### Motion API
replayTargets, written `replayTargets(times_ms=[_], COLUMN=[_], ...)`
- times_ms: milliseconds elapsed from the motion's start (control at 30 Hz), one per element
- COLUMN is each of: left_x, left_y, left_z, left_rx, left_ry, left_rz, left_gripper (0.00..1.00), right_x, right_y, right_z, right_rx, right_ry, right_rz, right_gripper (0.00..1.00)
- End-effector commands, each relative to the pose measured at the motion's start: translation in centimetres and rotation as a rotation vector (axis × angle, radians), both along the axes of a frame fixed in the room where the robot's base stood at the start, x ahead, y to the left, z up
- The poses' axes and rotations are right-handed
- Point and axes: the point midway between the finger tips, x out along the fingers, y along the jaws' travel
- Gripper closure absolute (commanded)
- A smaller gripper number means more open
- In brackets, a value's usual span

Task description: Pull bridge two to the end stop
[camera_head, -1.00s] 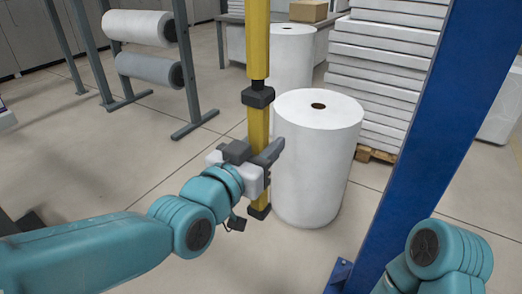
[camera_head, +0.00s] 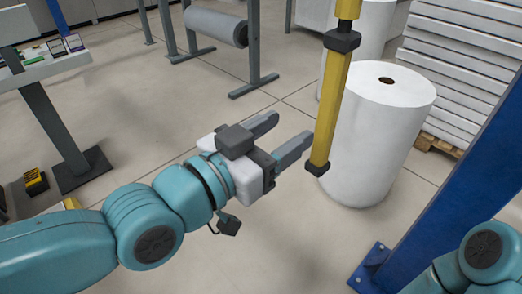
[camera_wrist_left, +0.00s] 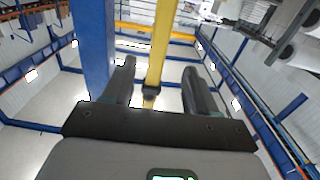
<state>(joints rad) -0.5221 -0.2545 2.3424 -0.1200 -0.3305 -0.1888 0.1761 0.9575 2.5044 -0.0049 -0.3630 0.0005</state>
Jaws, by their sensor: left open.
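A yellow hanging bar (camera_head: 329,105) with black collars hangs in front of a white roll in the head view. Its lower end has a black cap (camera_head: 317,168). My left gripper (camera_head: 291,132) is open and empty, just left of the bar, with its fingers pointing towards it. In the left wrist view the yellow bar (camera_wrist_left: 161,42) shows between the open fingers of my left gripper (camera_wrist_left: 160,78), seemingly beyond them. A yellow overhead beam (camera_wrist_left: 130,27) crosses above. I cannot tell which bridge this is, and no end stop is recognisable. My right gripper is out of view.
A large white roll (camera_head: 379,130) stands close behind the bar. A blue post (camera_head: 450,185) rises at the right. A grey table (camera_head: 40,68) stands at the left, and roll racks (camera_head: 215,27) stand behind. Open floor lies between them.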

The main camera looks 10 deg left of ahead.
Motion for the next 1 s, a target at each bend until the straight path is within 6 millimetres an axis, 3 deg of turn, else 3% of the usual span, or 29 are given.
replayTargets(times_ms=[100,300,1000], left_x=[-1.8,-3.2,-2.8], left_y=[1.2,2.1,2.1], left_z=[0.0,0.0,-0.9], left_rx=[-0.003,-0.002,0.009], left_ry=[-0.003,-0.001,0.024], left_rz=[0.001,0.000,0.007], left_gripper=[0.43,0.43,0.43], right_x=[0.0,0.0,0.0], right_y=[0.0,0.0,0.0], right_z=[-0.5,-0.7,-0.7], right_rx=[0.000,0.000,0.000], right_ry=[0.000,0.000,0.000], right_rz=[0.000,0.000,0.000], right_gripper=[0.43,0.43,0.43])
